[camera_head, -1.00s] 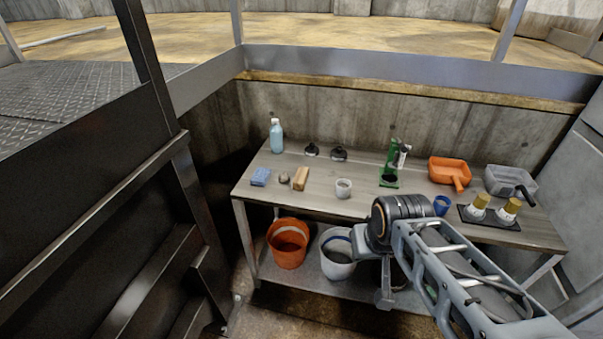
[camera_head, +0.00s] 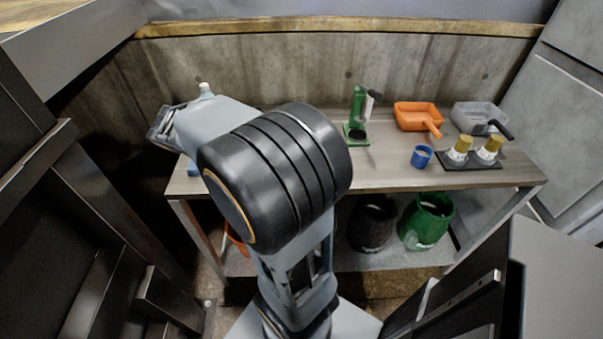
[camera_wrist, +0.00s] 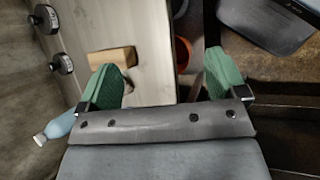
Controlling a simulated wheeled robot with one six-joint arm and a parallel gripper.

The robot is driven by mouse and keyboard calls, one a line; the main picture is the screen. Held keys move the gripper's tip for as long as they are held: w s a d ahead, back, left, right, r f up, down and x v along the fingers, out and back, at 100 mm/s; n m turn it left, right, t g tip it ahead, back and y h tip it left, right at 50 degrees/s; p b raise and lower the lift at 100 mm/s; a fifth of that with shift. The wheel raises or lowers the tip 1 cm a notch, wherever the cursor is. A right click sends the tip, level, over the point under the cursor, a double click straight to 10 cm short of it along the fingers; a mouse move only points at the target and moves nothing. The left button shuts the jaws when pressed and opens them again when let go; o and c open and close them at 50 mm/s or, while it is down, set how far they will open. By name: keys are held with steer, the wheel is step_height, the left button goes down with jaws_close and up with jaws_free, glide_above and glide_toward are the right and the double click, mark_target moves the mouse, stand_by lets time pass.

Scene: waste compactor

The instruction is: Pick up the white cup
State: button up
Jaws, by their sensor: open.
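The white cup is not seen in either view now; in the head view my arm covers that part of the table. My gripper (camera_wrist: 163,80), with two green fingers, is open and empty in the wrist view, above the table's edge. A wooden block (camera_wrist: 112,58) lies on the table (camera_wrist: 125,25), close beyond the left finger.
Two small black objects (camera_wrist: 60,62) and a blue bottle (camera_wrist: 57,128) stand to the left in the wrist view. In the head view, a green stand (camera_head: 357,120), orange scoop (camera_head: 417,117), blue cup (camera_head: 421,156) and grey container (camera_head: 478,116) occupy the table's right. Buckets stand below.

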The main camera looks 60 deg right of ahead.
steer(key=d+f+n+g+h+b, duration=0.1)
steer(key=d+f+b, duration=0.1)
steer(key=d, duration=0.2)
steer(key=w+d+f+n+g+h+b, duration=0.1)
steer(key=d+f+g+b, duration=0.1)
steer(key=d, duration=0.2)
steer(key=d+f+n+g+h+b, duration=0.1)
steer(key=d+f+n+g+h, duration=0.1)
steer(key=d+f, duration=0.1)
steer(key=shift+w+d+b, duration=0.3)
steer(key=shift+d+b, duration=0.1)
steer(key=shift+d, duration=0.05)
steer(key=shift+g, duration=0.4)
steer(key=b+x, duration=0.1)
steer(key=x, duration=0.6)
steer(key=shift+w+d+r, duration=0.1)
steer(key=shift+d+r, duration=0.05)
steer(key=shift+d, duration=0.1)
steer(key=shift+b+x, duration=0.9)
steer(key=shift+x, duration=2.4)
steer(key=shift+w+d+r, duration=0.1)
steer(key=shift+w+d, duration=0.05)
steer(key=shift+d, duration=0.05)
steer(key=c, duration=1.1)
